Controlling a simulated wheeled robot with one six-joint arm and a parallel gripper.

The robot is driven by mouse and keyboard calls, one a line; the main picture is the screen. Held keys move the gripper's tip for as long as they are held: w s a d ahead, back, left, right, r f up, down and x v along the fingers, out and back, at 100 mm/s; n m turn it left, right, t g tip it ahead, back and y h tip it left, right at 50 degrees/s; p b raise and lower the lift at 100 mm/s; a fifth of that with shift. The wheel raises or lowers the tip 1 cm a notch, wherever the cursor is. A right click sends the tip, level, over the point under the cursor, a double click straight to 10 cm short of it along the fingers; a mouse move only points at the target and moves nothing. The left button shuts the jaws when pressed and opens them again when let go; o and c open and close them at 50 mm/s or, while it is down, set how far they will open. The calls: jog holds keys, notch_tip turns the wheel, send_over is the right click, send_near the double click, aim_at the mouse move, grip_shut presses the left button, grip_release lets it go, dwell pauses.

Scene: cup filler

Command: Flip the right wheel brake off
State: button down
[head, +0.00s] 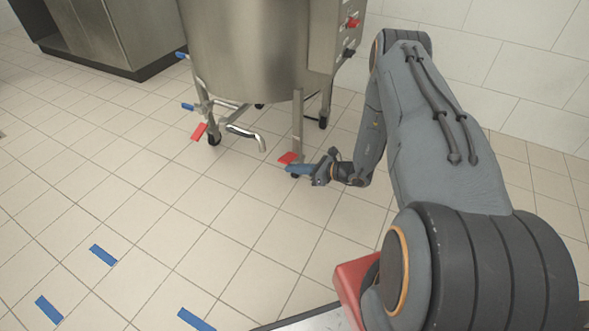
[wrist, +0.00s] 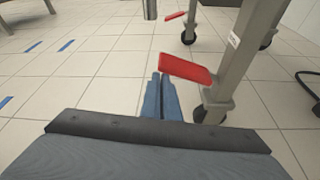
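The right wheel brake (head: 287,157) is a red flat lever at the foot of the tank's front right leg. In the wrist view the same red lever (wrist: 186,69) is large, sticks out left from the leg and slopes down to the right. Below it is a dark caster wheel (wrist: 214,107). My gripper (head: 292,170) is low, just in front of the brake. In the wrist view its blue fingers (wrist: 160,82) lie side by side, shut and empty, with tips close to the lever's lower left edge. I cannot tell whether they touch it.
The steel tank (head: 250,50) stands on wheeled legs. Another red brake (head: 199,131) is at its left leg, with a curved spout (head: 243,131) between the legs. Blue floor marks (head: 103,255) lie at left. The tiled floor in front is clear.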

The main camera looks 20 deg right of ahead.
jog(key=shift+w+d+r, duration=0.15)
jog(key=shift+w+r, duration=0.05)
jog(key=shift+r, duration=0.15)
notch_tip(320, 180, down, 4)
jog(key=s+a+b, duration=0.1)
jog(key=b, duration=0.1)
jog(key=p+v, duration=0.3)
jog(key=v, duration=0.7)
jog(key=shift+f, duration=0.25)
jog(key=shift+d, duration=0.15)
